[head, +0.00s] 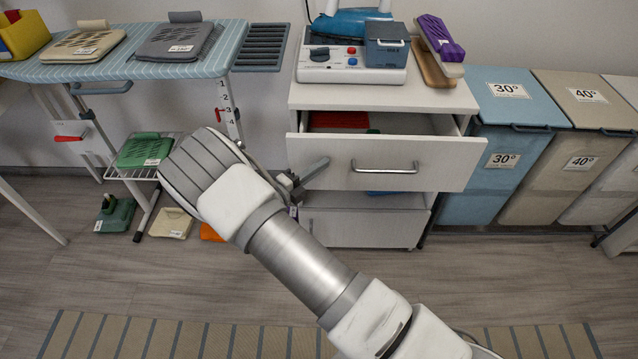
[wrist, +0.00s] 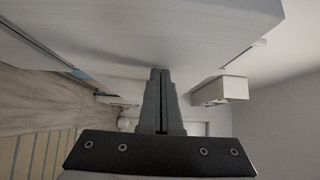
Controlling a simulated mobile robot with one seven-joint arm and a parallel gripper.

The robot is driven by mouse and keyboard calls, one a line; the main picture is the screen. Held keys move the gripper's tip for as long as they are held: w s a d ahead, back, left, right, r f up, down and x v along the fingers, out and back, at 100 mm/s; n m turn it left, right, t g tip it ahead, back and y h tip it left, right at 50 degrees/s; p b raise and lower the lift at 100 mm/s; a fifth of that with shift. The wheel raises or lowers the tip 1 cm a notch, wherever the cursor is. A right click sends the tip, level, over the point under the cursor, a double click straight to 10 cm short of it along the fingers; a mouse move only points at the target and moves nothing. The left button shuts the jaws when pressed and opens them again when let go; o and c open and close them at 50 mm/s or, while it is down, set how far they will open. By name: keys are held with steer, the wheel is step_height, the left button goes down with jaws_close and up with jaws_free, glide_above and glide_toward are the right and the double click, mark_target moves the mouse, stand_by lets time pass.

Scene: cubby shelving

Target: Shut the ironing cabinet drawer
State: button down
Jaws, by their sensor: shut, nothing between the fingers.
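The white ironing cabinet (head: 465,98) stands at the centre of the head view. Its upper drawer (head: 425,166) is pulled out, with a metal bar handle (head: 384,167) on its front. A red item (head: 338,119) shows inside the drawer. My gripper (head: 322,164) is shut and empty. Its fingertips are at the left part of the drawer front, left of the handle. In the wrist view, the shut fingers (wrist: 160,72) point at a pale panel (wrist: 150,35), very close to it; I cannot tell whether they touch.
A lower drawer front (head: 365,228) is below. A blue iron and its base (head: 350,68) stand on the cabinet top. Blue (head: 505,170) and beige bins (head: 545,180) stand to the right. An ironing table (head: 215,60) is at left. Floor in front is clear.

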steer(key=w+b, duration=0.2)
steer(key=w, duration=0.9)
steer(key=shift+w, duration=0.15)
steer(key=shift+r, duration=0.2)
